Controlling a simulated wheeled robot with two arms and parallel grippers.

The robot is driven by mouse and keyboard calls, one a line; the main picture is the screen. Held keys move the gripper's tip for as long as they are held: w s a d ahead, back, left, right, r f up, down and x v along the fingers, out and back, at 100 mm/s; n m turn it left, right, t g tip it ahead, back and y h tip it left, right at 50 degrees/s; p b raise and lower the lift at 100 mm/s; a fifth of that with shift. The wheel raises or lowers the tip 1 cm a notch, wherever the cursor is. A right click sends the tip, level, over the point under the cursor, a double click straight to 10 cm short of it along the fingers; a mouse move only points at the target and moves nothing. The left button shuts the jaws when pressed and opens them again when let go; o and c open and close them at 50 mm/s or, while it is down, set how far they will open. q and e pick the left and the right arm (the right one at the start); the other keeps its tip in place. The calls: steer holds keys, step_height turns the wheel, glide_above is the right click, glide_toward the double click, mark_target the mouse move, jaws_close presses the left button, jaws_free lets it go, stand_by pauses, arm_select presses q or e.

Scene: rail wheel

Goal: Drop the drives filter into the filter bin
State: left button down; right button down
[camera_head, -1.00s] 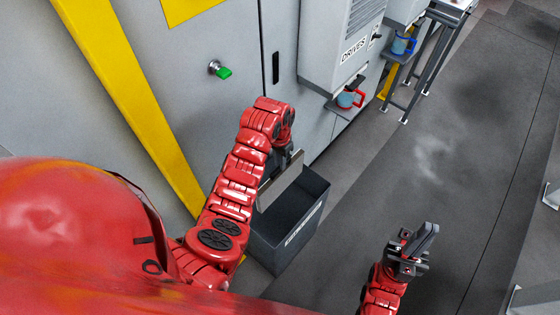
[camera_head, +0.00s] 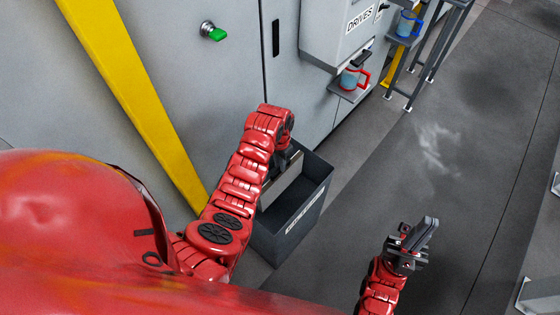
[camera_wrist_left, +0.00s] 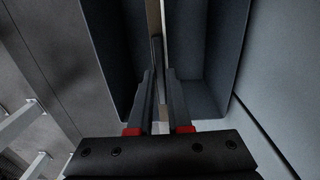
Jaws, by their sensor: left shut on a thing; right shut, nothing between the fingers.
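The drives filter (camera_head: 283,188) is a thin, pale flat panel, held upright on edge. My left gripper (camera_head: 288,158) is shut on it; the wrist hides part of the grip. The filter bin (camera_head: 303,222) is a dark grey open box with a label on its front, on the floor by the cabinets. The filter's lower part shows within the bin's opening. In the left wrist view the filter (camera_wrist_left: 155,22) is a narrow strip between the fingers (camera_wrist_left: 160,80), with bin walls (camera_wrist_left: 218,50) on both sides. My right gripper (camera_head: 424,235) is shut and empty, away from the bin.
Grey cabinets (camera_head: 225,90) stand close behind the bin, with a green knob (camera_head: 214,33) and a yellow post (camera_head: 135,95). The DRIVES box (camera_head: 340,35) has a shelf below with a red-handled mug (camera_head: 350,78). A blue mug (camera_head: 406,24) stands further back. Open floor lies right.

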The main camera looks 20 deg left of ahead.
mark_target(280, 172)
arm_select(q)
steer(key=shift+f+b, duration=1.5)
steer(key=shift+f, duration=1.3)
steer(key=c, duration=0.8)
jaws_free()
steer(key=shift+o, duration=0.2)
steer(key=shift+r, duration=0.1)
step_height(280, 172, up, 5)
steer(key=shift+w+a+f+b, duration=0.1)
steer(key=shift+f+b, duration=0.05)
steer(key=shift+b, duration=0.4)
step_height(280, 172, up, 12)
steer(key=p, duration=0.8)
steer(key=shift+a+r, duration=0.15)
steer(key=shift+r, duration=0.1)
